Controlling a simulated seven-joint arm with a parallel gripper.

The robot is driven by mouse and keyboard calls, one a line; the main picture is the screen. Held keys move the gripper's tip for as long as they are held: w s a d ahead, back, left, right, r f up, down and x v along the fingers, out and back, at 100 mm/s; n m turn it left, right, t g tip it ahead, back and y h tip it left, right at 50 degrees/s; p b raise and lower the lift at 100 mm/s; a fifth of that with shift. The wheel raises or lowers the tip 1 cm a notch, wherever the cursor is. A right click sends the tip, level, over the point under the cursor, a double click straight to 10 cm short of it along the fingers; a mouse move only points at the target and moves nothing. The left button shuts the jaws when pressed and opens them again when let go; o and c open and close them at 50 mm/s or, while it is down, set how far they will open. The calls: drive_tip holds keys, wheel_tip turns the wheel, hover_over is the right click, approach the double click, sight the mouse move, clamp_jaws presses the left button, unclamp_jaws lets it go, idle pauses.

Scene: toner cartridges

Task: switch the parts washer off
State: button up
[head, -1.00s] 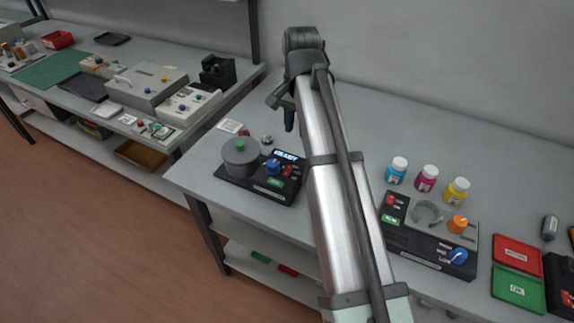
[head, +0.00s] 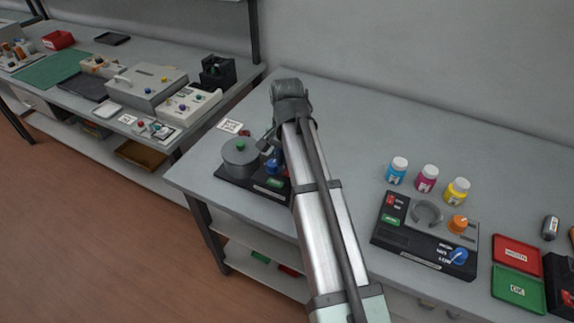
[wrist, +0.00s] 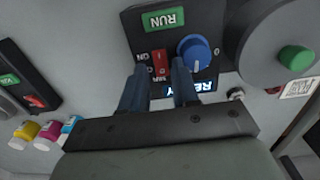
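A black machine (head: 236,175) with a lidded grey pot (head: 240,158) sits on the bench; no label names it as the parts washer. In the wrist view it carries a red rocker switch (wrist: 160,63) with ON marks, a blue knob (wrist: 194,52), a green RUN button (wrist: 163,19) and a lit READY display (wrist: 203,87). My gripper (wrist: 160,80) is open and empty. Its fingers hang over the display side, their tips near the red switch and blue knob; contact cannot be told. In the head view my arm hides the machine's right part.
A second black machine (head: 384,235) with an orange and a blue knob stands to the right. Cyan (head: 396,172), magenta (head: 427,179) and yellow (head: 457,191) bottles stand behind it. Red (head: 517,253) and green (head: 518,290) trays lie farther right.

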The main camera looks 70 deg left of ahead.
drive_tip(key=shift+f, duration=1.3)
drive_tip(key=shift+c, duration=0.3)
clamp_jaws()
